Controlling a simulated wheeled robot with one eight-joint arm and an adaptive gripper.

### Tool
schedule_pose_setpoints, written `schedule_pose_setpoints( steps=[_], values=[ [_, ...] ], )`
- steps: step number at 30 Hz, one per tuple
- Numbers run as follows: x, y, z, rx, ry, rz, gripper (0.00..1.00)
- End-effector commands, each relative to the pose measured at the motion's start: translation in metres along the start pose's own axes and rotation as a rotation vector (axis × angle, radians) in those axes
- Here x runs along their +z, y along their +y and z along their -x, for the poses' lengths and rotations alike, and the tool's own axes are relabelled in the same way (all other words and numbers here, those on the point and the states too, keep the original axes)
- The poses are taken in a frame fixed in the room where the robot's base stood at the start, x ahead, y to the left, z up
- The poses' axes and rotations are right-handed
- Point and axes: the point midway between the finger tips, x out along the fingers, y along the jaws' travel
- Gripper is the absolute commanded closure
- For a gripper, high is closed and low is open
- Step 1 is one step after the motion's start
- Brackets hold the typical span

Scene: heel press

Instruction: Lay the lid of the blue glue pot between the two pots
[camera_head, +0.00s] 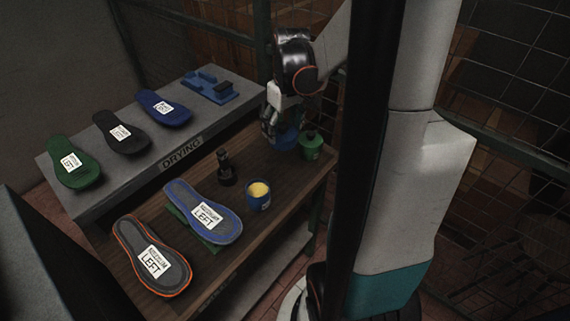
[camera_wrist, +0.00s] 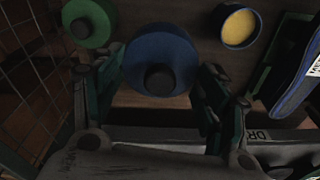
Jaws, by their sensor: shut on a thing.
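The blue lid (camera_wrist: 160,62), a round disc with a dark knob, is between the fingers of my gripper (camera_wrist: 158,88) in the wrist view. My gripper is shut on it. In the head view the lid (camera_head: 286,138) shows below my gripper (camera_head: 272,125), beside the green pot; whether it touches the tabletop I cannot tell. The blue glue pot (camera_head: 258,197) stands open with yellow glue inside, nearer the front; it also shows at the top right of the wrist view (camera_wrist: 240,27). The green pot (camera_head: 311,147) has its lid on and shows at the wrist view's top left (camera_wrist: 88,24).
A dark upright tool (camera_head: 226,168) stands left of the blue pot on the wooden bench (camera_head: 287,183). Two insoles marked LEFT, blue (camera_head: 187,195) and orange-edged grey (camera_head: 137,242), lie at the front left. A grey drying shelf (camera_head: 127,167) holds several insoles and a blue block (camera_head: 209,88).

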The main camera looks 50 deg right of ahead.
Motion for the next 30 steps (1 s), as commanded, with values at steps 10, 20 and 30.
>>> schedule_pose_setpoints(
  steps=[10,20,30],
  values=[
    [0.01,0.001,-0.086,0.0,0.0,0.0,0.46],
    [0.013,0.001,-0.112,0.0,0.0,0.0,0.46],
    [0.018,0.001,-0.151,0.0,0.0,0.0,0.46]
  ],
)
